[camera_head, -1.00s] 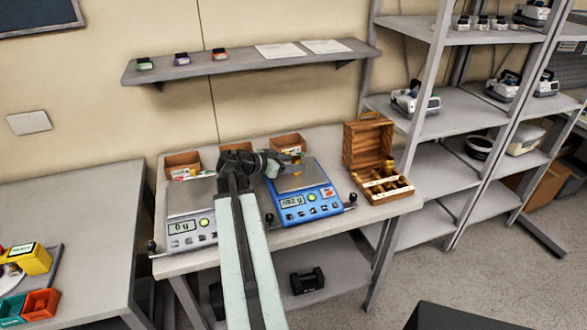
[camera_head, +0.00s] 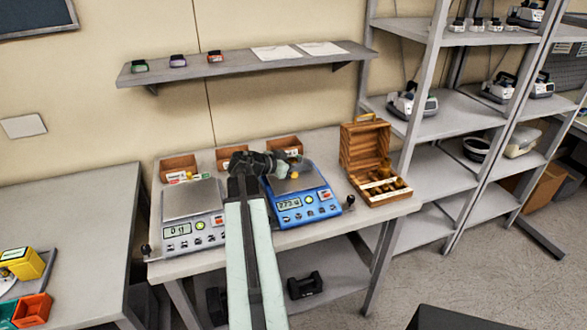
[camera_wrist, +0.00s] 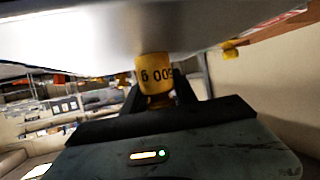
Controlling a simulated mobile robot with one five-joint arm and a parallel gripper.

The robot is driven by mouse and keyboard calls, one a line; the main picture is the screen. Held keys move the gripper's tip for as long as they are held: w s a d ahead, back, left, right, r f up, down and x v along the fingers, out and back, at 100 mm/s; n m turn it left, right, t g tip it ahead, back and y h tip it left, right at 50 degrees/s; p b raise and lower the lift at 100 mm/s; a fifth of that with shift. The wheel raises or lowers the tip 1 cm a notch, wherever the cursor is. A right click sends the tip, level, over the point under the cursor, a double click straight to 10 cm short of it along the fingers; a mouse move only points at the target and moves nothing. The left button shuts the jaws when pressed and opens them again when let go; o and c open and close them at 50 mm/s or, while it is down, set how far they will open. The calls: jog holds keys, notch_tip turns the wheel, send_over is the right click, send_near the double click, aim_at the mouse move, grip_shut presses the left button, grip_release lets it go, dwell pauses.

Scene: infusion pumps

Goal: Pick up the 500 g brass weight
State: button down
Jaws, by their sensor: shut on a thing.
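The brass weight (camera_wrist: 155,82) is between my gripper's two dark fingers (camera_wrist: 158,98) in the wrist view. Its mark, reading as 500 g, appears upside down. My gripper is shut on it, right by the pale pan edge; I cannot tell if they touch. In the head view my gripper (camera_head: 289,166) is over the pan of the blue scale (camera_head: 305,204), with a small yellow spot (camera_head: 294,175) at its tip. The blue scale's display shows digits too small to read surely. My arm hides part of the pan.
A grey scale (camera_head: 192,200) stands to the left. An open wooden box (camera_head: 376,197) with brass weights stands at the right. Small brown bins (camera_head: 179,167) line the table's back. A wall shelf (camera_head: 245,66) hangs above. A second small yellow thing (camera_wrist: 231,52) shows by the pan.

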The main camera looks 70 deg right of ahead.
notch_tip(320, 180, up, 10)
jog(key=p, duration=1)
